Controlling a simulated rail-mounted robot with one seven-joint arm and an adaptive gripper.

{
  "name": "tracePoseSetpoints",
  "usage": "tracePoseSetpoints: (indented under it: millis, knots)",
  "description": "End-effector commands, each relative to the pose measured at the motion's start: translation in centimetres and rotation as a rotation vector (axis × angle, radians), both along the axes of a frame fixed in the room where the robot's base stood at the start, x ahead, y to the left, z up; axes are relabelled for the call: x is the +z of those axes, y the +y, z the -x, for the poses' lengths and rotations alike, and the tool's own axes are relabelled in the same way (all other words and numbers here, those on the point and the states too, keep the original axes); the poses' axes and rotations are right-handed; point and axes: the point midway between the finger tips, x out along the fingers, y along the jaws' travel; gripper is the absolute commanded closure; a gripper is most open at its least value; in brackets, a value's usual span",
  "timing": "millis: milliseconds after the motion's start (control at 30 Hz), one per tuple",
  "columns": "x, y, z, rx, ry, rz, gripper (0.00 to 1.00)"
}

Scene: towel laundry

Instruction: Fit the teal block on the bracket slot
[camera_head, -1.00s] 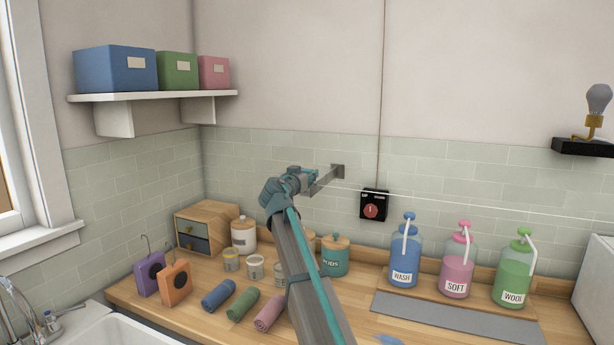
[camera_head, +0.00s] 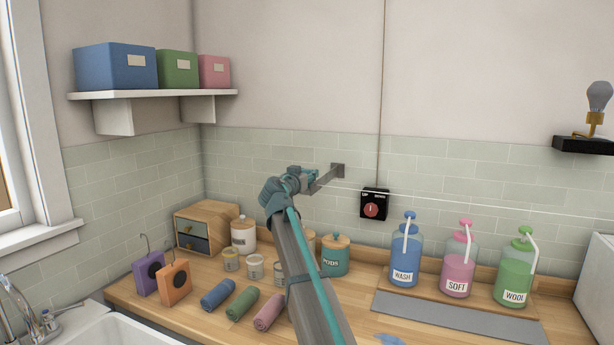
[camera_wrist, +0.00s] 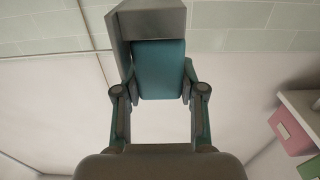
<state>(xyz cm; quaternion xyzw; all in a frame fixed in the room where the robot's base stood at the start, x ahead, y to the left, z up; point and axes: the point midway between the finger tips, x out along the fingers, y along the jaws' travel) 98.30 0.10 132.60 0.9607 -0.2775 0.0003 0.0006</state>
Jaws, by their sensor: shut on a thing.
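My gripper (camera_head: 301,178) is at the tiled back wall, by a grey bracket (camera_head: 326,179) that sticks out from a small wall plate. In the wrist view my gripper (camera_wrist: 160,92) is shut on the teal block (camera_wrist: 160,68), one finger along each side. The block's far end meets the grey bracket (camera_wrist: 150,20), whose side piece runs along the block's left edge. I cannot tell how deep the block sits in the slot. In the head view the block is small and partly hidden by my gripper.
A black switch box (camera_head: 374,204) hangs on the wall right of the bracket, and a thin white line runs rightward. Below stand a teal pods jar (camera_head: 335,256), small tins and rolled towels (camera_head: 242,304). A shelf (camera_head: 150,97) with boxes is at upper left.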

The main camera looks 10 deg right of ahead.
Motion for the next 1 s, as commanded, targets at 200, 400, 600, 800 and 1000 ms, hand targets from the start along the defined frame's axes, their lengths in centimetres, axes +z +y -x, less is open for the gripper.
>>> tracePoseSetpoints:
  millis: [200, 400, 600, 800, 1000]
  knots:
    - [0.0, 0.0, 0.0, 0.000, 0.000, 0.000, 0.47]
    - [0.0, 0.0, 0.0, 0.000, 0.000, 0.000, 0.31]
    - [0.0, 0.0, 0.1, 0.000, 0.000, 0.000, 0.31]
    - [0.0, 0.8, 1.3, 0.002, -0.001, 0.001, 0.31]
    - [-0.1, 2.6, 4.4, 0.002, -0.001, 0.001, 0.31]
